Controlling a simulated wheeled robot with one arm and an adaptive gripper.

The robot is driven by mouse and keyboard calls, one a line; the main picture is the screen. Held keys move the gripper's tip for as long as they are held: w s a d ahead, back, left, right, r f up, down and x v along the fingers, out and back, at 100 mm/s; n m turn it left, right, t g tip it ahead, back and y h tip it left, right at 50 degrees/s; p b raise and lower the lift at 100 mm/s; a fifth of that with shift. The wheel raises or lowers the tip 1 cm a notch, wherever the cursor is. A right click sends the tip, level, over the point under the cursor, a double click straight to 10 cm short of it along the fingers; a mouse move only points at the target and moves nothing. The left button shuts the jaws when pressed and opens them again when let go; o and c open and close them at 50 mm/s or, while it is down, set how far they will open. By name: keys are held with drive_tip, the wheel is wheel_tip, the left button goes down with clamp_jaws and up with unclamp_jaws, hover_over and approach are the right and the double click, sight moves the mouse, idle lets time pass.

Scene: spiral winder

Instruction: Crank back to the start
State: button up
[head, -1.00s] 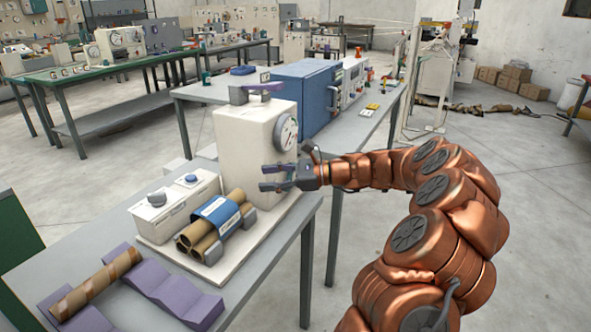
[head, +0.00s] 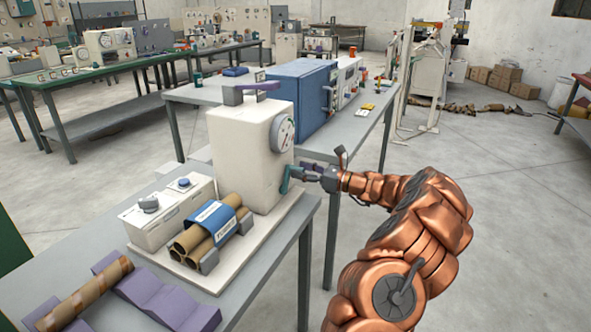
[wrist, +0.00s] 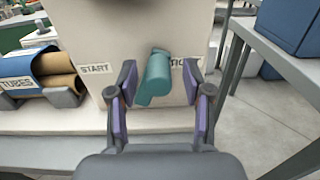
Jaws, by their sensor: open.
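The white winder (head: 240,150) stands on its pale base on the near table, with a round dial (head: 284,135) on its right-hand face. A teal crank lever (head: 286,180) sticks out low on that face. In the wrist view the lever (wrist: 156,76) leans between a START label (wrist: 94,68) on the left and a second label (wrist: 187,80) on the right, which the lever partly hides. My gripper (head: 300,174) is open in front of this face. In the wrist view its purple-padded fingers (wrist: 160,90) stand on both sides of the lever, with gaps visible.
Cardboard tubes (head: 205,232) in a blue TUBES band lie beside the winder. A control box (head: 160,217) with knobs stands to their left. Another tube (head: 85,295) rests on purple cradles in front. A second table with a blue cabinet (head: 303,92) stands behind. Open floor lies right.

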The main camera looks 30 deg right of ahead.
drive_tip(key=shift+x, duration=1.1)
drive_tip(key=shift+a, duration=0.1)
drive_tip(key=shift+s, duration=0.1)
clamp_jaws()
